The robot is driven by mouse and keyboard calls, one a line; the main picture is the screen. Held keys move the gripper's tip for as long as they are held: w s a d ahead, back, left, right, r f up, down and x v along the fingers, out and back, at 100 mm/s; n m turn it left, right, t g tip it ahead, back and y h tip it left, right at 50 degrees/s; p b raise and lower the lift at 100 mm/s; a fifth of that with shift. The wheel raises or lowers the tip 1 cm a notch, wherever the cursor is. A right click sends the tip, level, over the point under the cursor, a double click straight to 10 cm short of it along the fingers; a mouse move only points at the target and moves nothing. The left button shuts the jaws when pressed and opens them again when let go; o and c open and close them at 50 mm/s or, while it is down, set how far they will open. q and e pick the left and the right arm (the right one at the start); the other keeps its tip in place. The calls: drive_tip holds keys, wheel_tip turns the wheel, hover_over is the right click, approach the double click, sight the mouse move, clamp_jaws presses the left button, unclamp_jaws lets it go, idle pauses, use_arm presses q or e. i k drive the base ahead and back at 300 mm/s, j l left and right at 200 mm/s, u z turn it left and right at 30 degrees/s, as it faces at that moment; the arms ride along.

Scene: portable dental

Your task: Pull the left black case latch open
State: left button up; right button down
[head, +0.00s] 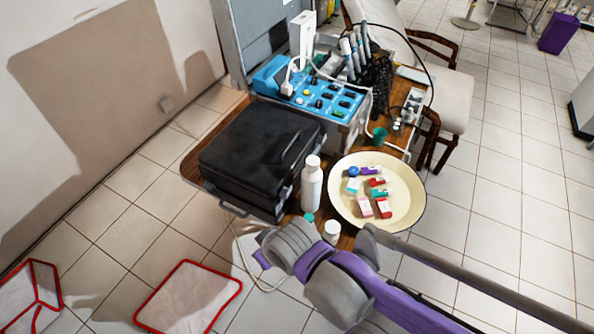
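The black case (262,150) lies closed on the wooden table, with its front side facing the bottom of the head view. The latches are too small and dark to tell apart on that front side. My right arm comes in from the lower right in purple and grey, and its grey wrist is below the white bottle, near the table's front edge. The fingers of my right gripper cannot be made out; a small purple part shows left of the wrist, apart from the case. My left gripper is not in view.
A white bottle (312,184) stands close to the case's right side. A cream basin (405,185) holds several small boxes. A blue dental unit (318,97) stands behind the case.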

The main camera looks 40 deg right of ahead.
sight(285, 192)
drive_tip(key=i+j+z, duration=0.1)
drive_tip(key=i+z, duration=0.15)
drive_tip(key=z, duration=0.2)
drive_tip(key=i+j+z, duration=0.2)
drive_tip(key=z, duration=0.3)
drive_tip(key=i+j+z, duration=0.2)
drive_tip(key=z, duration=0.25)
drive_tip(key=i+j+z, duration=0.15)
drive_tip(key=j+z, duration=0.65)
drive_tip(key=z, duration=0.15)
drive_tip(key=i+j+z, duration=0.1)
drive_tip(key=j+z, duration=0.25)
drive_tip(key=j, duration=0.3)
drive_tip(key=j+z, duration=0.4)
drive_tip(key=j, duration=0.25)
drive_tip(key=i+l, duration=0.1)
drive_tip(key=l, duration=0.25)
drive_tip(key=i+l, duration=0.15)
drive_tip(key=l, duration=0.2)
